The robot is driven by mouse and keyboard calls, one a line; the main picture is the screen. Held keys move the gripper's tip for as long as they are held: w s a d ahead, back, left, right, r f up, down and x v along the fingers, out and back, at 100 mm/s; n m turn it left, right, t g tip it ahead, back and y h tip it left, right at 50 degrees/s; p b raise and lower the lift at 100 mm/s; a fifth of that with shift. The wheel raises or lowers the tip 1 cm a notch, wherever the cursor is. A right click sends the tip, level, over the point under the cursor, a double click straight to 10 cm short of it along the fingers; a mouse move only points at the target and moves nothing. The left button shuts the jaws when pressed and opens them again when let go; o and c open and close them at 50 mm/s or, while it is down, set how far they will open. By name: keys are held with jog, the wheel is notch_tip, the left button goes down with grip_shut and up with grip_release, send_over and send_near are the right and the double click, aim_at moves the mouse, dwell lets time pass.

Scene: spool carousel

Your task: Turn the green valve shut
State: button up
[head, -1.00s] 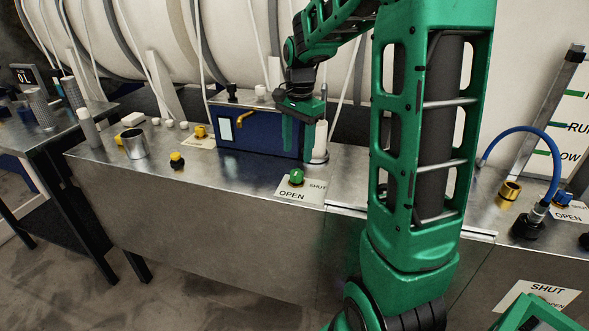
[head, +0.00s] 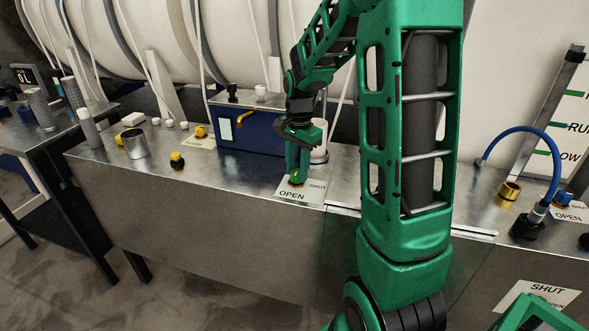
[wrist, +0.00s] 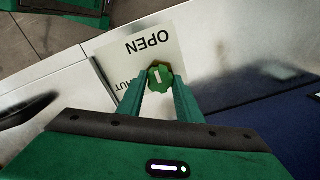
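The green valve (head: 297,179) is a small lobed knob on a white card (head: 294,195) on the metal bench. The card reads OPEN near the front edge and SHUT beside the knob, to its right in the head view. The valve also shows in the wrist view (wrist: 161,77), with a white mark on top that runs roughly up and down the picture. My gripper (head: 297,172) points down over it. Its fingers (wrist: 160,86) lie along both sides of the knob and appear closed on it. The fingers hide part of the knob in the head view.
A blue box (head: 255,133) with a brass lever stands just behind my gripper, beside a pale cylinder (head: 319,145). A yellow-and-black knob (head: 177,160) and a metal cup (head: 134,144) are to the left. A blue hose (head: 550,150) is at right.

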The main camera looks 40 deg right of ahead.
jog(key=shift+w, duration=0.1)
jog(key=shift+c, duration=0.6)
jog(key=shift+n, duration=0.3)
jog(key=n, duration=0.3)
jog(key=shift+w+r+n, duration=0.1)
jog(key=shift+n, duration=0.2)
jog(key=n, duration=0.9)
jog(key=shift+w, duration=0.1)
jog(key=n, duration=0.4)
jog(key=shift+n, duration=0.3)
jog(key=shift+d, duration=0.1)
jog(key=o, duration=1)
